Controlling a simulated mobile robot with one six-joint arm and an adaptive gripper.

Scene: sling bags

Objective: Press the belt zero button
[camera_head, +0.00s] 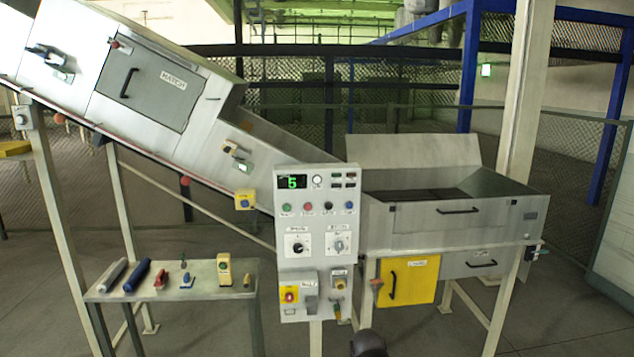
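A light grey control panel (317,240) stands upright on a post in the middle of the view. It has a green digit display (291,182) reading 5 and a white round part (317,180) beside it. Below is a row of a green button (286,207), a red button (308,207), a black button (328,206) and a blue button (349,206). Their labels are too small to read, so I cannot tell which is belt zero. A dark rounded shape at the bottom edge may be part of my arm. No gripper fingers show.
Two dials and a red-yellow switch (289,295) are lower on the panel. A sloping conveyor housing (160,85) is at left, above a bench (205,292) with tools. A metal hopper (455,215) with a yellow door (408,281) stands at right. Floor (570,315) is clear at lower right.

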